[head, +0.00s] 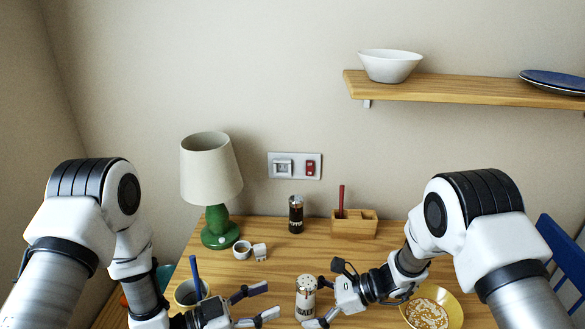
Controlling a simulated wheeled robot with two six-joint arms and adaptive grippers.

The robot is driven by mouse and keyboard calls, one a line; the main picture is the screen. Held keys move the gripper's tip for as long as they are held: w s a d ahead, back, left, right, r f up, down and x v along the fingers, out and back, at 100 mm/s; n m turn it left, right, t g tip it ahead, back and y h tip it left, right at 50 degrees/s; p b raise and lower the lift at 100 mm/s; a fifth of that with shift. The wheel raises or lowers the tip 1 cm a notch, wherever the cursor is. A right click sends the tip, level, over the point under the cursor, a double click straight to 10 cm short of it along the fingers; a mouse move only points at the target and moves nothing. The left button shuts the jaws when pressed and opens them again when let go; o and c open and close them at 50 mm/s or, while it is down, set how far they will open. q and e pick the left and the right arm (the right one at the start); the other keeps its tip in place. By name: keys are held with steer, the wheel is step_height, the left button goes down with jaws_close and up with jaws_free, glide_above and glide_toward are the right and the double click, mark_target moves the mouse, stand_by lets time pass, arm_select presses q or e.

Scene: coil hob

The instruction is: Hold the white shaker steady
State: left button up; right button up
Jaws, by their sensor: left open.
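The white shaker (306,300) stands upright near the front of the table, with dark letters low on its side and a perforated top. My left gripper (272,299) is open and empty, left of the shaker, with its fingers pointing toward it and a small gap between. My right gripper (320,302) is at the shaker's right side, with one finger overlapping its lower front. I cannot tell whether it is closed on the shaker.
A mug (187,294) is beside my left arm. A yellow bowl (455,308) is at right. The table middle (300,256) is clear.

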steer(key=shift+r, duration=0.1)
stand_by(0.3)
steer(key=shift+d+r, duration=0.2)
steer(key=shift+d, duration=0.05)
steer(key=p+v, duration=0.3)
steer(key=v, duration=0.4)
steer(key=shift+d, duration=0.2)
steer(key=shift+o, duration=0.9)
